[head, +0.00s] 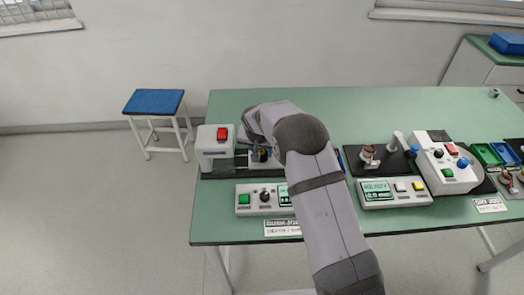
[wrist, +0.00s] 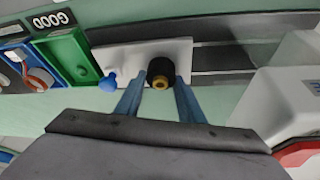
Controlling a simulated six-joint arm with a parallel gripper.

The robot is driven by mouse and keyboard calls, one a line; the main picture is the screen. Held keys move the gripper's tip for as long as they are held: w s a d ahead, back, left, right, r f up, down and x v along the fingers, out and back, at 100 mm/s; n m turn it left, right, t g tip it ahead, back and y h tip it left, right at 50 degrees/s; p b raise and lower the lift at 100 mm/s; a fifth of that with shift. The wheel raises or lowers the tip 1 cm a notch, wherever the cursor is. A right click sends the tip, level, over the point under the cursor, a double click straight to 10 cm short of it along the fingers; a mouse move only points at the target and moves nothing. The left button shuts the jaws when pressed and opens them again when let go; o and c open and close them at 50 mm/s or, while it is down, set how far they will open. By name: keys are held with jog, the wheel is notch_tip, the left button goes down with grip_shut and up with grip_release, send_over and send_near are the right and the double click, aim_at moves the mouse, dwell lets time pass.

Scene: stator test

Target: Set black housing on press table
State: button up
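The black housing (wrist: 161,70), a short cylinder with a brass-coloured centre, is between the blue fingers of my gripper (wrist: 160,82) in the wrist view. Both fingertips appear to touch its sides. It is over or on the pale press table (wrist: 123,56); I cannot tell whether its base touches. In the head view, the housing (head: 262,154) shows small and dark beside the white press (head: 215,147) with a red button, at the table's left. My arm hides much of this station there.
A green bin (wrist: 66,58) and a blue knob (wrist: 107,82) are left of the housing in the wrist view. A control box (head: 263,199) stands in front of the press. Other test stations (head: 447,163) fill the right side. The back of the green table (head: 380,105) is clear.

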jog(key=o, duration=0.4)
jog(key=shift+c, duration=0.2)
jog(key=b+v, duration=0.2)
jog(key=v, duration=0.5)
jog(key=shift+r, duration=0.15)
jog(key=shift+s, duration=0.1)
dwell(0.4)
jog(key=s+d+n+g, duration=0.1)
jog(key=s+d, duration=0.3)
jog(key=s, duration=0.7)
jog(key=s+d+n+g, duration=0.1)
jog(key=s+d, duration=0.3)
jog(key=s, duration=0.8)
jog(key=s+d+n+g+y, duration=0.1)
jog(key=s+d, duration=0.3)
jog(key=s, duration=0.7)
jog(key=shift+s+g, duration=0.25)
jog(key=shift+g, duration=0.35)
